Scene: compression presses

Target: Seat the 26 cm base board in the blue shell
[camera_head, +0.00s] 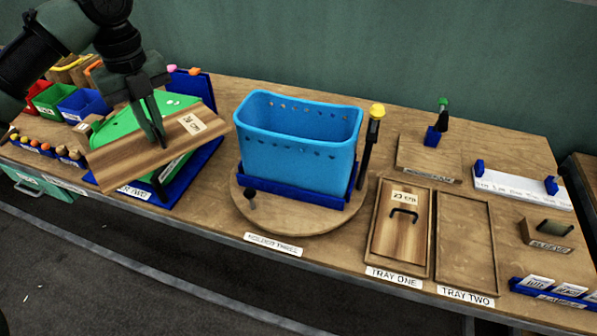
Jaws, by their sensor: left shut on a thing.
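My left gripper (156,140) is shut on a wooden base board (137,153) at the left. The board is tilted and carries a white label (191,123) that is too small to read for certain. It hangs in front of a green piece (118,126) in a blue holder. The blue shell (295,152) stands upright with its open top up, in a dark blue cradle (291,191) on a round wooden turntable (312,225). The board is to the left of the shell and apart from it. The inside floor of the shell is hidden. My right gripper is out of view.
A second labelled board (396,240) with a black handle lies in tray one (372,252). Tray two (465,240) is empty. A dark post with a yellow knob (377,110) stands close to the shell's right side. Small coloured bins (82,105) stand at the far left.

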